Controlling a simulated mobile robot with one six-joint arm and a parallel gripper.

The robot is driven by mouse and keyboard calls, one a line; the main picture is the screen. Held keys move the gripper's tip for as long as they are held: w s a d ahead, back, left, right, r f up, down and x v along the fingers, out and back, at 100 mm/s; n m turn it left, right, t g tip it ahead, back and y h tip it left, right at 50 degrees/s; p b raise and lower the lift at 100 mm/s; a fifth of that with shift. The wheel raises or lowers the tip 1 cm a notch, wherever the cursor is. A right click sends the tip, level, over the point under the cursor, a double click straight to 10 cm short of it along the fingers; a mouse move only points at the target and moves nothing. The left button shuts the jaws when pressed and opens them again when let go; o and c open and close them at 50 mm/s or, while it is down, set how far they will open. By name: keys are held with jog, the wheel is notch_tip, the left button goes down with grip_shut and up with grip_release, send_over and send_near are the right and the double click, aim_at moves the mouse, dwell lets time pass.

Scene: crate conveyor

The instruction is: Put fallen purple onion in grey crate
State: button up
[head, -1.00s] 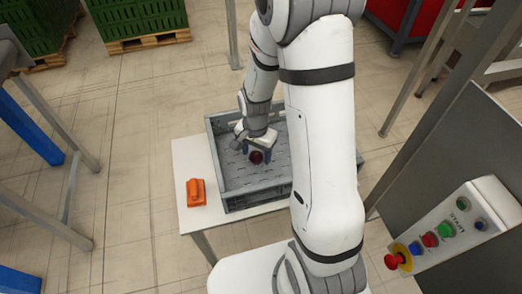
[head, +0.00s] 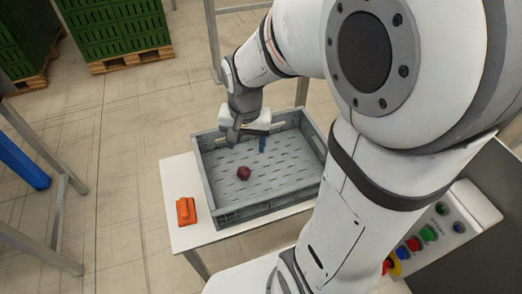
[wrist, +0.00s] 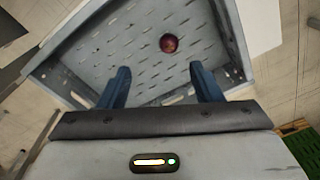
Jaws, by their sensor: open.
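The purple onion (head: 244,173) lies on the slotted floor of the grey crate (head: 268,210), left of its middle in the head view. The onion also shows in the wrist view (wrist: 169,43), inside the crate (wrist: 84,92). My gripper (head: 247,143) is over the crate's far side, above and apart from the onion. In the wrist view its two blue fingers (wrist: 161,80) are spread wide with nothing between them.
The crate stands on a white table (head: 183,170). An orange object (head: 186,211) lies on the table left of the crate. A control box with buttons (head: 430,234) is at the right. Green crates on a pallet (head: 117,28) stand far back.

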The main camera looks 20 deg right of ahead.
jog(key=s+d+r+n+t, duration=0.1)
jog(key=s+r+n, duration=0.4)
jog(key=s, duration=0.3)
jog(key=shift+s+d, duration=0.25)
jog(key=shift+s, duration=0.15)
